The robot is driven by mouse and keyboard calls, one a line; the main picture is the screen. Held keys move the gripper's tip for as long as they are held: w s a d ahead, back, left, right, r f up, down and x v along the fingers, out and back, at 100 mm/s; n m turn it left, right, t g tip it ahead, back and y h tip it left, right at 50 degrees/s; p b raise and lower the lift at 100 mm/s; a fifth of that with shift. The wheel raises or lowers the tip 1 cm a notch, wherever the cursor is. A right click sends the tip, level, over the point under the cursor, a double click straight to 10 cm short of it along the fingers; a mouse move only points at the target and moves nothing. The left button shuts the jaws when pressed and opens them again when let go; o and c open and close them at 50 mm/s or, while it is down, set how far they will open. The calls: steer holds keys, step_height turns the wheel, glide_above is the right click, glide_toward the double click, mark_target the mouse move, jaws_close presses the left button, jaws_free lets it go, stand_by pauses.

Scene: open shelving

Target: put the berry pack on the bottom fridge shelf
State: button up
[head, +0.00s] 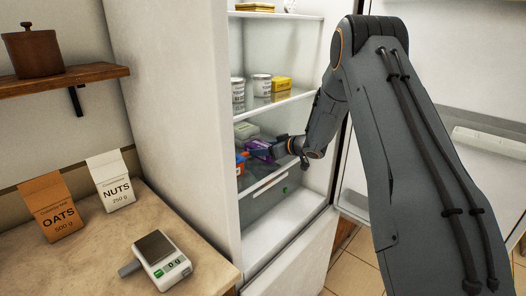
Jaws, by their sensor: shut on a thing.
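The berry pack (257,149), a small purple pack, is inside the open fridge at the lower compartment. My gripper (272,151) is shut on it, reaching in from the right, and partly hides it. The bottom fridge shelf (268,183) shows its pale front edge below the pack. I cannot tell whether the pack touches the shelf.
A pale green carton (246,130) is behind the pack, and a blue and orange item (240,163) is to its left. White tubs (261,85) and a yellow pack (281,84) stand on the shelf above. The open fridge door (450,120) is at right.

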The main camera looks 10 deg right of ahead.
steer(key=shift+f, duration=0.6)
steer(key=shift+f, duration=0.1)
steer(key=o, duration=1.4)
steer(key=shift+f, duration=0.1)
